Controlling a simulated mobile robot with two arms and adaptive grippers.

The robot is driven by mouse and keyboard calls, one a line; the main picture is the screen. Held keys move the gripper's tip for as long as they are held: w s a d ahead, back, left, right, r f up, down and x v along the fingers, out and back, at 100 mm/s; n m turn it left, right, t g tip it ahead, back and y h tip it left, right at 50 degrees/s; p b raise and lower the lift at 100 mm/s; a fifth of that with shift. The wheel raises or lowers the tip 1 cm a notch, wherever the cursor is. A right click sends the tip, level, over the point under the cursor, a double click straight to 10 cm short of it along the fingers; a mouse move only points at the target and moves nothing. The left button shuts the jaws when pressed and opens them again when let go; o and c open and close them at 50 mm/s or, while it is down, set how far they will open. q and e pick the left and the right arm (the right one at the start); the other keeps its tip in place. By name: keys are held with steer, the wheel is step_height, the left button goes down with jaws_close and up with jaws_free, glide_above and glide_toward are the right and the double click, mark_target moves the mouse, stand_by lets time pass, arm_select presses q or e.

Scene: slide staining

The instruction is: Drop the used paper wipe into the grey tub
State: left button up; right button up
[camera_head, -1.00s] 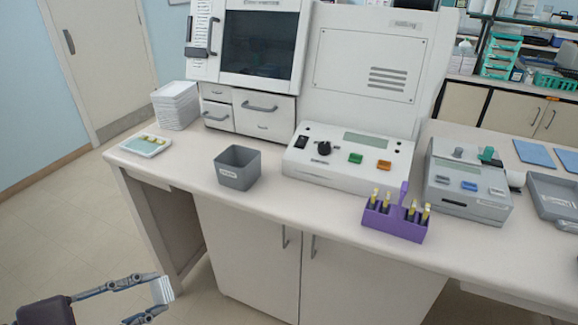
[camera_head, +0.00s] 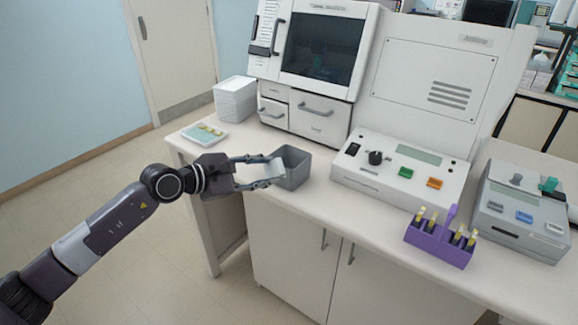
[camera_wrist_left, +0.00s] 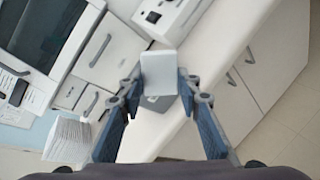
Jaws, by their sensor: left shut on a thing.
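My left gripper (camera_head: 265,173) is shut on the white paper wipe (camera_head: 256,172), just in front of and to the left of the grey tub. The wipe also shows between the fingertips in the left wrist view (camera_wrist_left: 159,72). The grey tub (camera_head: 296,168) stands near the front edge of the counter, and its left part is covered by my gripper and the wipe. In the left wrist view only a bit of the tub (camera_wrist_left: 158,103) shows behind the wipe. My right gripper is not in view.
The white counter (camera_head: 330,210) bears a stack of white sheets (camera_head: 235,99), a small tray (camera_head: 204,134), a control box (camera_head: 400,170) and a purple rack (camera_head: 440,243) with several yellow-topped items. Free counter lies between tub and small tray.

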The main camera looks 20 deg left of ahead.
arm_select(q)
steer(key=w+r+n+y+p, duration=0.1)
steer(key=w+r+n, duration=0.1)
steer(key=w+r, duration=0.75)
step_height(320, 180, down, 7)
steer(key=b, duration=0.2)
steer(key=shift+w+a+t+b, duration=0.25)
steer(key=shift+t+b, duration=0.05)
steer(key=shift+t, duration=0.1)
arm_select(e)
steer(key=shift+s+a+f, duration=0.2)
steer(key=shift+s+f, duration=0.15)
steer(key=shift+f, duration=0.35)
arm_select(q)
steer(key=shift+r, duration=0.1)
steer(key=o, duration=1.1)
steer(key=v, duration=1.2)
steer(key=shift+d, duration=0.15)
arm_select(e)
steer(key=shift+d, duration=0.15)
arm_select(q)
steer(key=shift+s, duration=0.1)
